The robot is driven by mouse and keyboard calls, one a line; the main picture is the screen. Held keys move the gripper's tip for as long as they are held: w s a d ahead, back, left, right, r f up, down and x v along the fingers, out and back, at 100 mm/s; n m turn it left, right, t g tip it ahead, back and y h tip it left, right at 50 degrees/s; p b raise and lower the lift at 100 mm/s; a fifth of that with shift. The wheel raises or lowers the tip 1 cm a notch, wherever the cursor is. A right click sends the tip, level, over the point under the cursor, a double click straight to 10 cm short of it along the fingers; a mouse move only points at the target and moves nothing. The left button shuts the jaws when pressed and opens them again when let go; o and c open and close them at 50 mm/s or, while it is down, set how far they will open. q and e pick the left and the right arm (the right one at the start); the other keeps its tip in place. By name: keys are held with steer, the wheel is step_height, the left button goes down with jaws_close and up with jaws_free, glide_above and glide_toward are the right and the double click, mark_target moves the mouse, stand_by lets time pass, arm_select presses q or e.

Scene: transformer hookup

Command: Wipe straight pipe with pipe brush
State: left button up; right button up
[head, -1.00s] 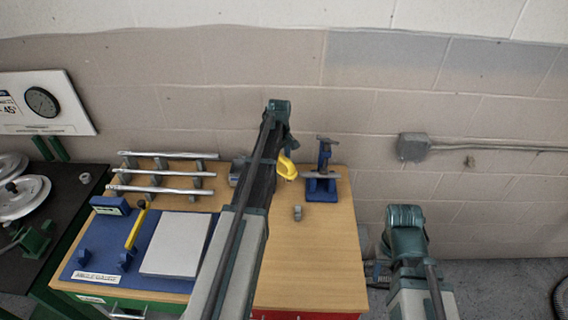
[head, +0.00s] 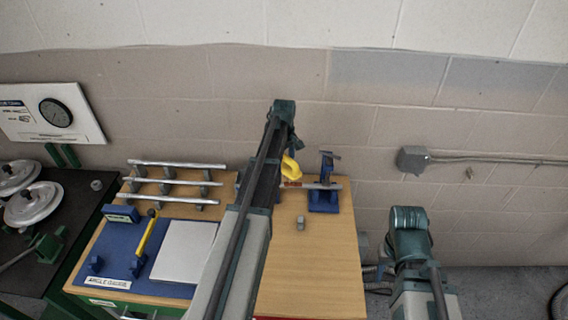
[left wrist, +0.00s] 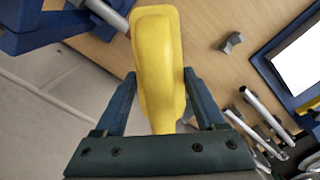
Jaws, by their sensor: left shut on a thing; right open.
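My left gripper (left wrist: 159,74) is shut on the yellow pipe brush (left wrist: 157,60). In the head view the brush (head: 292,168) is over the back of the bench, beside the blue vise (head: 323,198). The straight pipe (head: 328,186) lies level at the vise; a grey pipe end also shows in the left wrist view (left wrist: 106,12), close beside the brush. A small reddish part shows below the brush at the pipe's left side. I cannot tell whether brush and pipe touch. My right gripper (head: 384,268) is low, right of the bench, and largely hidden by its wrist.
Several metal pipes (head: 176,181) lie on a rack at the back left. A blue angle gauge board (head: 122,262) with a pale plate (head: 185,252) lies in front. A small grey fitting (head: 300,223) stands on clear wood. A dark bench (head: 62,205) adjoins at left.

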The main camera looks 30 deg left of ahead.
arm_select(q)
steer(key=shift+r, duration=0.1)
step_height(320, 180, up, 3)
steer(key=p, duration=0.3)
stand_by(0.4)
steer(key=shift+a, duration=0.1)
